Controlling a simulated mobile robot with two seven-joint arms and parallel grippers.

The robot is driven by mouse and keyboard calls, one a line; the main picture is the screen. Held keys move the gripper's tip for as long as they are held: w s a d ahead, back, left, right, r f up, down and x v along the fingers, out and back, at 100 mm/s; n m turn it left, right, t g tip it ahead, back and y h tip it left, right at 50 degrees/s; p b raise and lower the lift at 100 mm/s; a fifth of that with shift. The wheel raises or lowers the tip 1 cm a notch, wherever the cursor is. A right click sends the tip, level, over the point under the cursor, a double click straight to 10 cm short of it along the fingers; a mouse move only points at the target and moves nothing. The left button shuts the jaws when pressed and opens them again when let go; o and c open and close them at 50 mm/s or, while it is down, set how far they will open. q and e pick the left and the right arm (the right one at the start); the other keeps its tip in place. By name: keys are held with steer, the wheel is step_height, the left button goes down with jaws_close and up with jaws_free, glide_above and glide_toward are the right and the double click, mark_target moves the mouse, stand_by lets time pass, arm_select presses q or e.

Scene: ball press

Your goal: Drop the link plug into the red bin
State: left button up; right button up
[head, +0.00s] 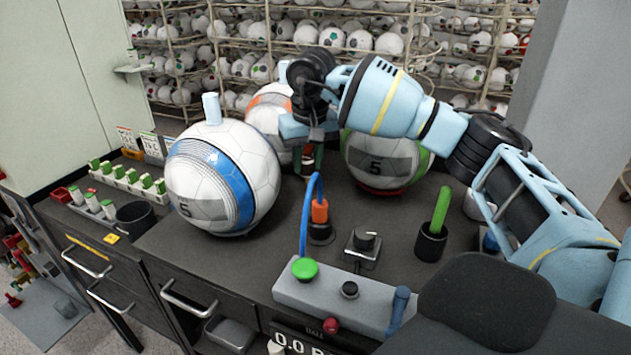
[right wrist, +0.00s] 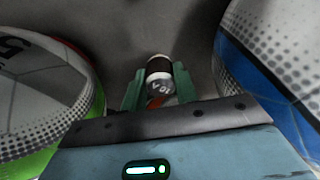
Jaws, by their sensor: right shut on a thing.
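My right gripper (head: 308,158) reaches in from the right and points down between the balls at the back of the bench. In the right wrist view its green fingers (right wrist: 160,92) are shut on a small dark cylinder with a pale marked band, which looks like the link plug (right wrist: 159,84). In the head view the plug is mostly hidden by the gripper. My left gripper is not in view.
A white-and-blue ball (head: 222,178) stands left of the gripper, a green-banded ball (head: 382,160) right, and an orange-banded ball (head: 268,112) behind.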

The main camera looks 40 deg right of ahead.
mark_target(308, 175)
steer(key=shift+f, duration=2.45)
steer(key=shift+f, duration=0.15)
steer(key=o, duration=1)
steer(key=shift+c, duration=0.2)
step_height(308, 175, up, 12)
steer(key=s, duration=0.1)
steer(key=shift+s+a, duration=0.3)
steer(key=shift+s, duration=0.05)
